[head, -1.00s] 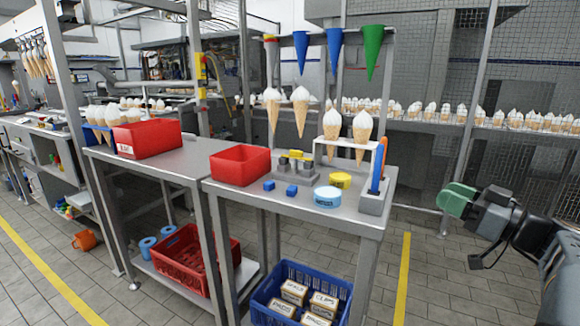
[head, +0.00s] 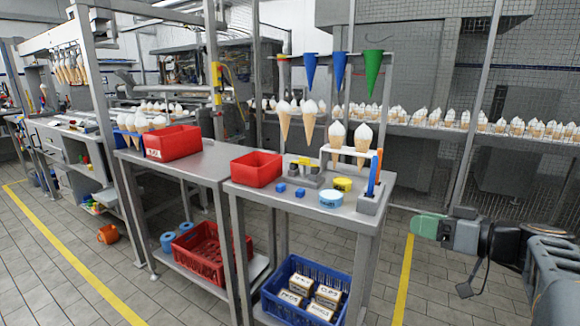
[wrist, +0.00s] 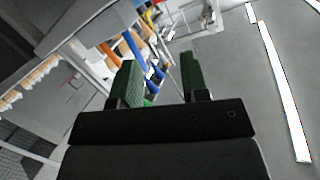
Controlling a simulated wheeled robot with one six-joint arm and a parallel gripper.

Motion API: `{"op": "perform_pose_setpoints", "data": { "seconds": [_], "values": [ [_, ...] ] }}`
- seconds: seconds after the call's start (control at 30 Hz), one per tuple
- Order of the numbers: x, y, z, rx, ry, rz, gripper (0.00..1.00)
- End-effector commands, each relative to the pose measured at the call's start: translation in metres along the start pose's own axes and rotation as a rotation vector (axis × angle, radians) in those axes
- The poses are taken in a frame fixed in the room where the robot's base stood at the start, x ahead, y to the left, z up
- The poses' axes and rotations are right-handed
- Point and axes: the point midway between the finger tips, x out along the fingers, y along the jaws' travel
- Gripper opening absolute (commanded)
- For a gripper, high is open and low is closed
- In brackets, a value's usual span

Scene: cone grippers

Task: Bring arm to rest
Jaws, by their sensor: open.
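My gripper (head: 424,226) is at the right of the head view, in the air beyond the right end of the workbench (head: 338,211). Its green fingers point left toward the bench and touch nothing. In the wrist view my gripper (wrist: 160,84) shows two green fingers apart with nothing gripped between them. The arm reaches in from the right edge of the head view, with the gripper roughly level.
The bench holds a red bin (head: 256,169), a yellow roll (head: 343,184), a blue-white roll (head: 331,198), and a pen holder (head: 370,204). A blue crate (head: 273,304) stands below. The floor right of the bench is open.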

Motion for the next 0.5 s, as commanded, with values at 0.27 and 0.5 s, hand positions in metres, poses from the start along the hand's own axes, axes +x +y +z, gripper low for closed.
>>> {"op": "perform_pose_setpoints", "data": {
  "seconds": [0.27, 0.5],
  "values": [
    [0.029, -0.069, -0.002, 0.250, -0.371, 0.038, 0.41],
    [0.017, -0.139, 0.005, 0.394, -0.782, 0.297, 0.41]
  ]
}}
